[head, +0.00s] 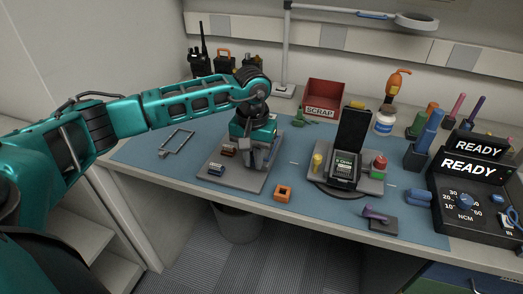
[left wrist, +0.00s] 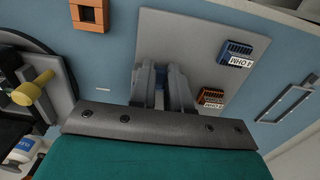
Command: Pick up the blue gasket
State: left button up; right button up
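My left gripper (head: 261,163) points down over the grey plate (head: 243,183), beside the small "OHM" blocks. In the left wrist view its two grey fingers (left wrist: 160,72) stand a little apart. A small dark blue piece (left wrist: 160,76) shows between them; it may be the blue gasket, but its shape is mostly hidden. I cannot tell whether the fingers touch it. An orange square piece with a hole (head: 283,193) lies on the blue mat just right of the plate. My right gripper is not in view.
A blue block (head: 217,168) and an orange-brown block (head: 229,151) sit on the plate. A thin grey frame (head: 177,142) lies left.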

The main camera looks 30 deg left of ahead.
pick_arm(q)
grip_shut()
jog(key=shift+r, duration=0.15)
